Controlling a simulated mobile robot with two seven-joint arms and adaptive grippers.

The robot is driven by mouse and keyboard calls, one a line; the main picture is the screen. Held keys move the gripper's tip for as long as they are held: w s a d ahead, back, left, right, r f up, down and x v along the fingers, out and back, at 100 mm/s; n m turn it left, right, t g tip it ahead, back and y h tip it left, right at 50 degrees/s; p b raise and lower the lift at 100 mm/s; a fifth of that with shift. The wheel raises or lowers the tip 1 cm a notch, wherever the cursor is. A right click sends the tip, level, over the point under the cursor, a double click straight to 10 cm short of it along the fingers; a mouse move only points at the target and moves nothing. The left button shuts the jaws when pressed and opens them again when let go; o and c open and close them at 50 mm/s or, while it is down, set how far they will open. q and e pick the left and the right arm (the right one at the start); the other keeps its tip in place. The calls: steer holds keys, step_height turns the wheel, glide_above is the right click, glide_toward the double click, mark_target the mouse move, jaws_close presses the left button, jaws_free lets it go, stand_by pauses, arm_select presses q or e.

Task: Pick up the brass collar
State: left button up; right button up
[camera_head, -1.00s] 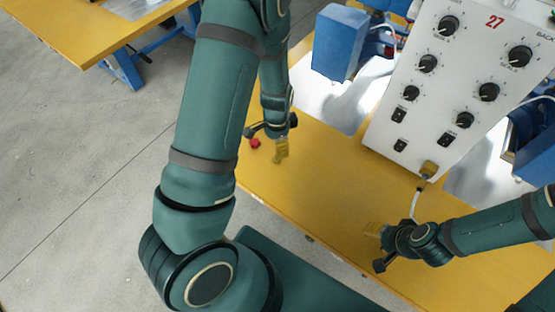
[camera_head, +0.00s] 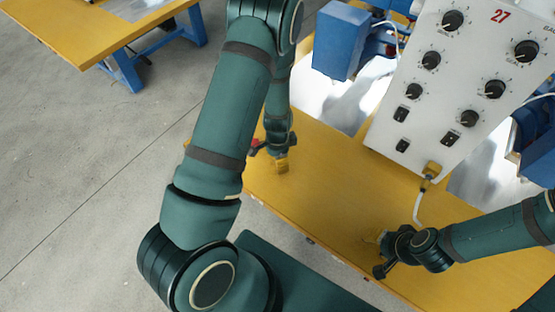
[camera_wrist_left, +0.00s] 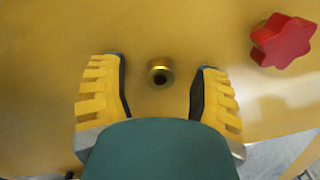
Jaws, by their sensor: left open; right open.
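The brass collar (camera_wrist_left: 160,72) is a small gold ring with a dark hole. In the left wrist view it lies on the yellow tabletop, near the middle. My left gripper (camera_wrist_left: 160,88) is open, with one yellow finger on each side of the collar and a gap to both. In the head view my left gripper (camera_head: 270,160) is low over the table's left part, and I cannot make out the collar there. My right gripper (camera_head: 380,254) is open and empty, near the table's front edge.
A red star-shaped knob (camera_wrist_left: 283,41) lies on the table to the right of the collar in the wrist view. A white control panel (camera_head: 435,85) with black dials and a cable stands at the back right. The yellow table (camera_head: 330,195) is clear in the middle.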

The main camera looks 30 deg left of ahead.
arm_select(q)
jaws_close()
